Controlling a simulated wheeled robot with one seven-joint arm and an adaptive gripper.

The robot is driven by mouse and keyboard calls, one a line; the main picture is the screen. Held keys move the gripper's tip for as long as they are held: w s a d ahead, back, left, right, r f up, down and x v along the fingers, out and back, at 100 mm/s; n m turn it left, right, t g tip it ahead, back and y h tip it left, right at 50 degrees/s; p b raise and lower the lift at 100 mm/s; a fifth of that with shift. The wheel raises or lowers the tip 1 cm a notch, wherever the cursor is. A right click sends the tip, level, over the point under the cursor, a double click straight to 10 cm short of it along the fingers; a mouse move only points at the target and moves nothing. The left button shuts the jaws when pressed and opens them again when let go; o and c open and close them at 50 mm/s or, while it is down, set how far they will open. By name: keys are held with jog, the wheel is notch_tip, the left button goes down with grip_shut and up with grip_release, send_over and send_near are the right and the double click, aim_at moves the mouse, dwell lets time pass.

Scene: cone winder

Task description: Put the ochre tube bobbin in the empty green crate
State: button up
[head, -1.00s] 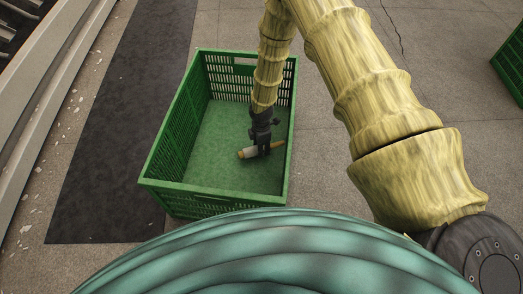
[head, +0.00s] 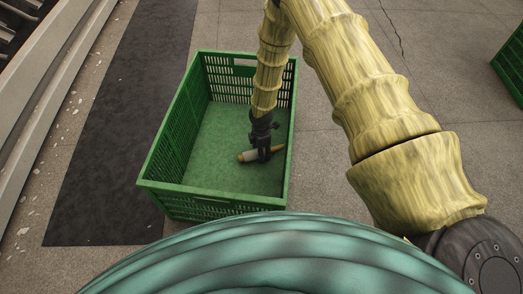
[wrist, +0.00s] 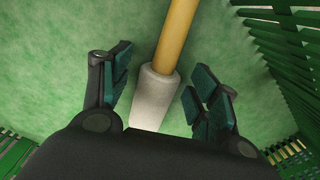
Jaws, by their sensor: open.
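The ochre tube bobbin (head: 249,156) is an ochre tube with a pale whitish winding around its middle. It lies on the floor of the green crate (head: 164,187), toward the right side, and nothing else shows inside the crate. In the wrist view the ochre tube (wrist: 176,35) runs up between my fingers, and its pale part (wrist: 153,98) sits between them. My gripper (head: 264,157) reaches down into the crate over the bobbin. In the wrist view my gripper (wrist: 160,82) is open, with a gap between each finger and the bobbin. My gripper's body hides the bobbin's near end there.
Slatted crate walls stand close to my gripper, nearest on the right in the wrist view (wrist: 290,60). A dark mat (head: 120,110) lies left of the crate, beside a pale machine rail (head: 60,75). Another green crate (head: 510,65) shows at the right edge. Bare floor lies between.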

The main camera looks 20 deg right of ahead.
notch_tip(320, 180, up, 12)
jog(key=p, duration=0.5)
jog(key=shift+w+r, duration=0.1)
jog(key=shift+r, duration=0.05)
